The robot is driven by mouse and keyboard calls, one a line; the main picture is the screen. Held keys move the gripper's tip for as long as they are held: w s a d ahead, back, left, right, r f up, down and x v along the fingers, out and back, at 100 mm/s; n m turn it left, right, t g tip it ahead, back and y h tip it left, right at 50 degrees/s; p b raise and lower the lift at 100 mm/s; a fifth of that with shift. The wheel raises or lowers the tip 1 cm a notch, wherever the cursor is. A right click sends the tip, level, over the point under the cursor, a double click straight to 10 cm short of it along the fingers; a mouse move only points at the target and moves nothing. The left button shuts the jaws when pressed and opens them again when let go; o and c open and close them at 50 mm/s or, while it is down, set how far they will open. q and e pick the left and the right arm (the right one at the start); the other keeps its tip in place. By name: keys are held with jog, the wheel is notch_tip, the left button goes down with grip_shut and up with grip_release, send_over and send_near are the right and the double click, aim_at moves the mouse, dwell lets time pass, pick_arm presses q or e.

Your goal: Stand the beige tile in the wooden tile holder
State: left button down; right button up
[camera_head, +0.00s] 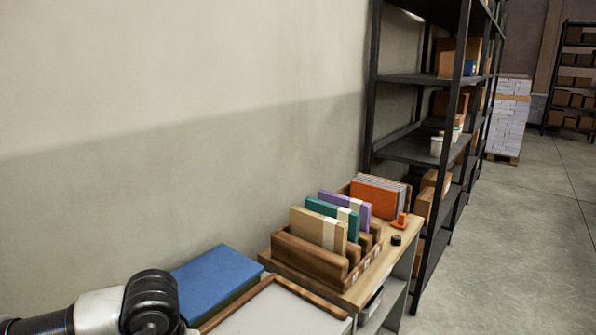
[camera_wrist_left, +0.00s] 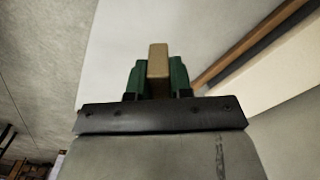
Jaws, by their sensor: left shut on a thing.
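My left gripper (camera_wrist_left: 158,75) shows in the left wrist view, its green fingers shut on a beige tile (camera_wrist_left: 158,62) seen end-on between them. In the head view my left arm is at the bottom left, and the gripper and held tile are out of frame. A slotted wooden holder (camera_head: 300,257) stands on the wooden-topped unit. A beige slab (camera_head: 312,226), a teal one and a purple one, each with a pale band, stand in it. I cannot tell whether this is the tile holder. My right gripper is in neither view.
A blue box (camera_head: 215,278) lies left of the holder, behind a wood-rimmed pale tray (camera_head: 275,315). A wooden box with orange and grey items (camera_head: 377,196) stands behind the holder. A small black round object (camera_head: 396,240) is to its right. Dark shelving (camera_head: 412,150) rises beyond.

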pick_arm(q)
jog(key=s+f, duration=0.4)
jog(key=f, duration=0.1)
dwell(0.3)
